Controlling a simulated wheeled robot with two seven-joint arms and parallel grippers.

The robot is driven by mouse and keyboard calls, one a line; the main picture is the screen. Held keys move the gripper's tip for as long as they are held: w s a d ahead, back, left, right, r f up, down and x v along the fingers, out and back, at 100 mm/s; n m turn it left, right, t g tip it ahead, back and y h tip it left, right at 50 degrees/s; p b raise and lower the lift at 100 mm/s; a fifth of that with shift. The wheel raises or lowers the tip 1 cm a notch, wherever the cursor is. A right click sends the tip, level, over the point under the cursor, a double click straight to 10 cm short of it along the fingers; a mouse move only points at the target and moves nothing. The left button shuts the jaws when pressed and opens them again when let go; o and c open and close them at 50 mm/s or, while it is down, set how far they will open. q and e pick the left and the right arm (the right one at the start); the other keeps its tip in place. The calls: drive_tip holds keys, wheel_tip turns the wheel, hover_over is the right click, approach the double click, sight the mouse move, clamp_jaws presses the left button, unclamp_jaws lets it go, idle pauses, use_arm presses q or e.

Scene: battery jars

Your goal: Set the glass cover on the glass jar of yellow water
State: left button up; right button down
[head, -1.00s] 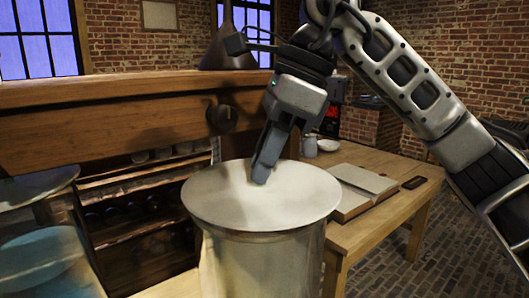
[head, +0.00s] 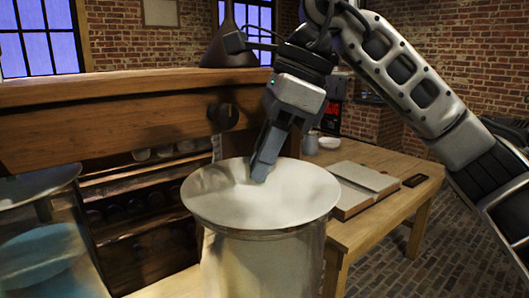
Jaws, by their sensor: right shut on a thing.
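A round, pale glass cover (head: 215,200) lies level at the mouth of the large glass jar (head: 262,268) in the middle front. The jar's contents look pale, dull yellowish-grey; its base is out of the picture. My right gripper (head: 262,172) points down from above and is shut on the cover near its middle; its fingers hide the part they grip. The cover looks centred over the jar. I cannot tell whether it touches the rim all round. My left gripper is not in view.
Another glass jar (head: 45,255) with bluish liquid stands at the left edge, with a round disc at its top. A wooden shelf unit (head: 110,120) stands behind. A wooden table (head: 385,212) at right bears a book (head: 362,188), a dark flat object (head: 415,181) and a white bowl (head: 329,143).

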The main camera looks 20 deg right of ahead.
idle(0.4)
drive_tip(key=shift+f, duration=0.45)
idle(0.3)
drive_tip(key=c, duration=1.5)
unclamp_jaws()
drive_tip(key=shift+o, duration=0.2)
